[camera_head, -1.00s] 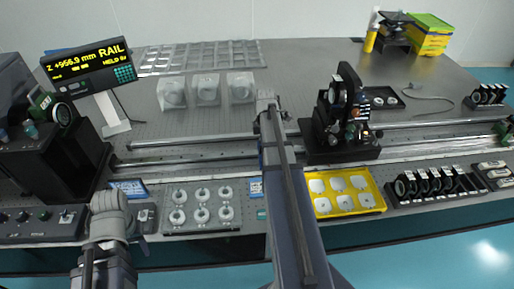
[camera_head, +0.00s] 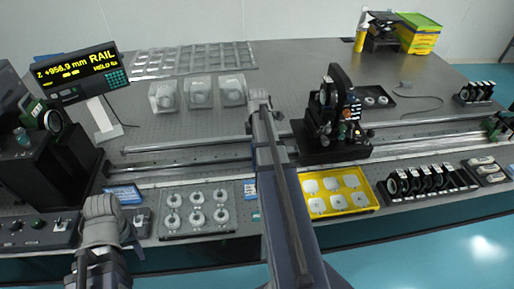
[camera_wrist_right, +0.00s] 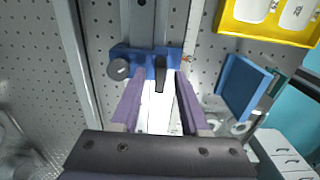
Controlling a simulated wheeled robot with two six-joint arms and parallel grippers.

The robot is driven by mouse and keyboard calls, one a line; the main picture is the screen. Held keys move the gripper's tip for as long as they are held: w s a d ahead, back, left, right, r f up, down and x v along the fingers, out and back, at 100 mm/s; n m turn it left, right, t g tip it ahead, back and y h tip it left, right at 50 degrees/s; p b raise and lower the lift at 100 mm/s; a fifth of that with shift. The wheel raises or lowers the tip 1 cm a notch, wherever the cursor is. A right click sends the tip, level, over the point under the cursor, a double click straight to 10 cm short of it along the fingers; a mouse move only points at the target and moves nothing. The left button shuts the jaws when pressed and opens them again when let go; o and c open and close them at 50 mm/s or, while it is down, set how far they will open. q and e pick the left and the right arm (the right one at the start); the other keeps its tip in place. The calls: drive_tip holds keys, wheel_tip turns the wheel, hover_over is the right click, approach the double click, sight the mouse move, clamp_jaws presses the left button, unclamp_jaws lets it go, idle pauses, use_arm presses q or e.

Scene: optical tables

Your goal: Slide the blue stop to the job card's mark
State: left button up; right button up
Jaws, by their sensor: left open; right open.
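The blue stop (camera_wrist_right: 145,62) with a black knob sits across the rail (camera_wrist_right: 152,20) in the right wrist view. The purple fingers of my right gripper (camera_wrist_right: 157,95) are open just short of it, apart on either side of the rail; I see no grip on it. In the head view my right arm hides the stop and this gripper. My left gripper (camera_head: 104,210) is over the table's front left; its fingertips are hard to make out. A readout (camera_head: 80,72) shows RAIL and about 956.9 mm. A blue-and-white card (camera_head: 250,189) stands in front of the rail; its writing is illegible.
A black optic mount (camera_head: 335,125) stands on the rail to the right. In front are a grey tray of rings (camera_head: 198,209), a yellow tray (camera_head: 372,187) and a row of dark lenses (camera_head: 425,182). Clear boxes (camera_head: 197,92) stand behind the rail.

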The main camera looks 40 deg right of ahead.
wheel_tip(320, 180, up, 7)
drive_tip(key=p, duration=0.6)
drive_tip(key=shift+f, duration=0.1)
drive_tip(key=a+m, duration=0.3)
drive_tip(key=a, duration=2)
drive_tip(key=s+a+m, duration=0.2)
drive_tip(key=s+a, duration=0.3)
drive_tip(key=a, duration=0.4)
drive_tip(key=s+a+m+h, duration=0.1)
drive_tip(key=s+a, duration=0.3)
drive_tip(key=a, duration=0.5)
drive_tip(key=shift+s+m, duration=0.4)
drive_tip(key=shift+m, duration=0.5)
drive_tip(key=shift+d, duration=0.1)
